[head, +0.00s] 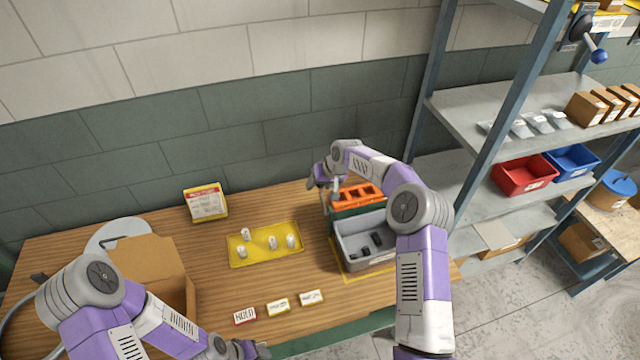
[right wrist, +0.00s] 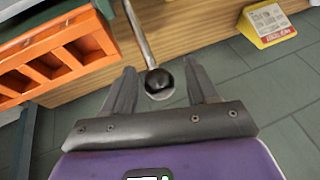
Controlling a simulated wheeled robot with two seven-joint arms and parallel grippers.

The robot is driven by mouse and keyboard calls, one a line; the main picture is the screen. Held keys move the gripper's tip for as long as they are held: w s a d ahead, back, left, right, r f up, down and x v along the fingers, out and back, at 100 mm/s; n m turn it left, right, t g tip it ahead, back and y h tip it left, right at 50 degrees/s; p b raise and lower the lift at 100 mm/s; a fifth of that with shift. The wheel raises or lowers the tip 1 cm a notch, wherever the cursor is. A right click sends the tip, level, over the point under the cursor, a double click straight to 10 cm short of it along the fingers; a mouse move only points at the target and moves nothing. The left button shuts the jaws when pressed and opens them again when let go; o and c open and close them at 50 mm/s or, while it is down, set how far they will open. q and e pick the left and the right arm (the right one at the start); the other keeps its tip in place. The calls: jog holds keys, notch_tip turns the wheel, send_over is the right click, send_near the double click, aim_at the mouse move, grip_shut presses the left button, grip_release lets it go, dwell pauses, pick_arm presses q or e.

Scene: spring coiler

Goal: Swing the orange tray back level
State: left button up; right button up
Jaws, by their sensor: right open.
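The orange tray (head: 358,197) has several pockets and sits over a dark green body behind the grey bin; its exact tilt is hard to tell. It also shows at the left of the right wrist view (right wrist: 62,58). A metal rod with a black ball knob (right wrist: 158,81) stands beside the tray. My right gripper (head: 323,186) is at the tray's left side. In the right wrist view its open fingers (right wrist: 159,68) lie on either side of the knob. My left gripper (head: 250,349) is low at the bottom edge, away from the tray; its jaws are unclear.
The grey bin (head: 347,235) holds several dark parts. A yellow mat (head: 240,258) bears several white pieces. A cardboard box (head: 150,262) stands at the left, a yellow-red sign (head: 206,203) at the back. Small cards lie in front. Metal shelves (head: 465,110) stand at the right.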

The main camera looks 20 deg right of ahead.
jog(key=b+v, duration=0.1)
jog(key=v, duration=0.6)
jog(key=shift+s+r, duration=0.2)
jog(key=shift+r, duration=0.05)
